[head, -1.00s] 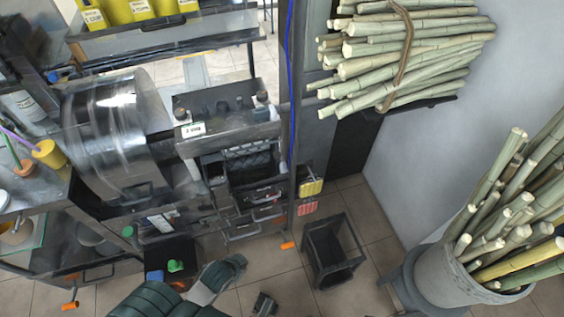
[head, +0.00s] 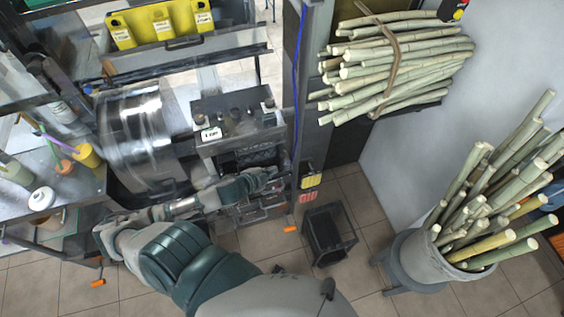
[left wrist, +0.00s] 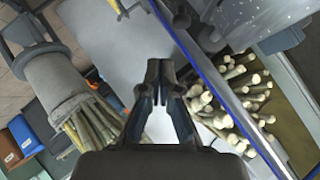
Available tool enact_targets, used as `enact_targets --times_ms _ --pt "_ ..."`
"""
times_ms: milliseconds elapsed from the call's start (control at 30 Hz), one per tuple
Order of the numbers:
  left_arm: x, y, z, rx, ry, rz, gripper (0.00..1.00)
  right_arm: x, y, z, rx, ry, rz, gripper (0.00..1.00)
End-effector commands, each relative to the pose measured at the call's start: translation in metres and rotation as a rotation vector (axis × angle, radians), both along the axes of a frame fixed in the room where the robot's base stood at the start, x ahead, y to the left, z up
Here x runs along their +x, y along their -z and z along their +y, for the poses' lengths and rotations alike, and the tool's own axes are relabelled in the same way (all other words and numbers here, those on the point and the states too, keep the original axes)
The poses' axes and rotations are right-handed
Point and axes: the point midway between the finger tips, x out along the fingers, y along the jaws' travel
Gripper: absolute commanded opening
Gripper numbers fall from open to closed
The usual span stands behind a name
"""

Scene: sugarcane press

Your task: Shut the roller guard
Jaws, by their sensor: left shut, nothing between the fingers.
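The clear, curved roller guard (head: 138,135) shows at the left of the head view, on the press. Glare and its clear sheet make its exact hinge position hard to tell. My left arm reaches across the front of the press, below and to the right of the guard. My left gripper (head: 277,177) is small there, near the dark upright post and apart from the guard. In the left wrist view my left gripper (left wrist: 160,70) is shut and empty, its fingertips close together. The guard cannot be made out surely in that view. My right gripper is not in view.
A dark post (head: 312,110) with a blue cable stands right of the press. A strapped cane bundle (head: 395,62) hangs on the wall side. Cups crowd the left bench (head: 85,205).

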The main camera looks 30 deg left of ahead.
Motion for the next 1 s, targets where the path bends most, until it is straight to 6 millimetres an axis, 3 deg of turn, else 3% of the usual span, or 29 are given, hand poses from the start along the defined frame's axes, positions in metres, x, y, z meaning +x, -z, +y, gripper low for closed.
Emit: enact_targets --times_ms 367,600,1000 --pt "0.068 0.042 -0.011 0.000 -0.003 -0.002 0.00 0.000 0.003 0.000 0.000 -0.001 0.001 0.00" --pt "0.079 0.068 0.005 0.002 -0.002 0.002 0.00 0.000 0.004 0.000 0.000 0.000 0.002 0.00" --pt "0.082 0.074 0.010 0.000 -0.001 0.001 0.00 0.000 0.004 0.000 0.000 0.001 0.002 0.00"
